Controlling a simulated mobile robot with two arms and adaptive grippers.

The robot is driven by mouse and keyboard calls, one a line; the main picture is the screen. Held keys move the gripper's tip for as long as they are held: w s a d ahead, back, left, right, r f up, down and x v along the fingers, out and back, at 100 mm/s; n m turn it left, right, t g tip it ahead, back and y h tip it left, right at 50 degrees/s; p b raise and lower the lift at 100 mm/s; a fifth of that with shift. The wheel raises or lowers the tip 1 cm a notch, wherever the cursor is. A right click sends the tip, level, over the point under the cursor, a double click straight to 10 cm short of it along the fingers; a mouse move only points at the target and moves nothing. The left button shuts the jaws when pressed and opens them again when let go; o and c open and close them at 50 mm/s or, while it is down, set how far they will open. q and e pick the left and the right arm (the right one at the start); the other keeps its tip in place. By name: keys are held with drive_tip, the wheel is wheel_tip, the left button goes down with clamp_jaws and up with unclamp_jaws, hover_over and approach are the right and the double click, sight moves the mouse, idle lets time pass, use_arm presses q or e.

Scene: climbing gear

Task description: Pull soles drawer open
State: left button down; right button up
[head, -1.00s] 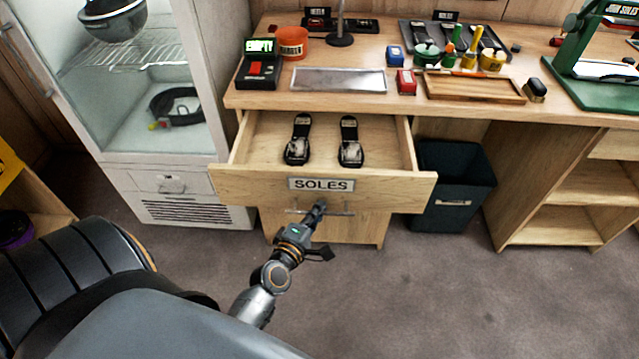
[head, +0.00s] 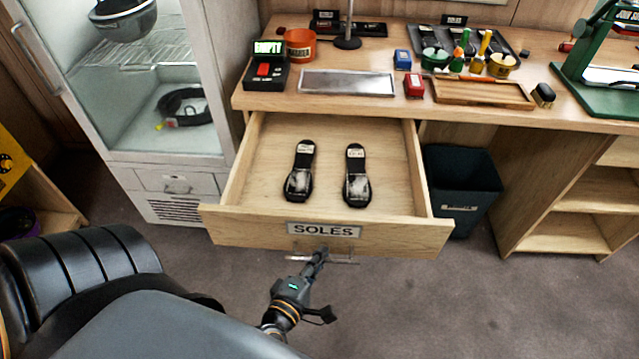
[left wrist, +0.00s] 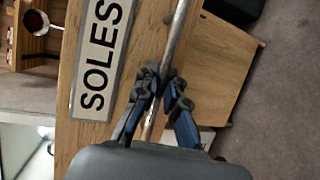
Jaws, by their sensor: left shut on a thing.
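The soles drawer (head: 222,222) stands well out from the workbench in the head view, with a "SOLES" label (head: 323,230) on its front. Two black soles, a left one (head: 299,172) and a right one (head: 356,176), lie inside it. A metal bar handle (head: 345,260) runs below the label; it also shows in the left wrist view (left wrist: 177,38). My left gripper (head: 320,254) is shut on this handle. In the left wrist view its two fingers (left wrist: 162,92) close around the bar beside the label. My right gripper is not in view.
The workbench top (head: 390,110) carries an orange tub (head: 299,45), tins and a tray. A glass-door cabinet (head: 215,120) stands left and a dark bin (head: 462,185) right of the drawer. The floor (head: 480,310) in front is clear.

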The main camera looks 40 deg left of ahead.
use_arm(q)
drive_tip(key=c, duration=1.7)
unclamp_jaws()
drive_tip(key=v, duration=1.2)
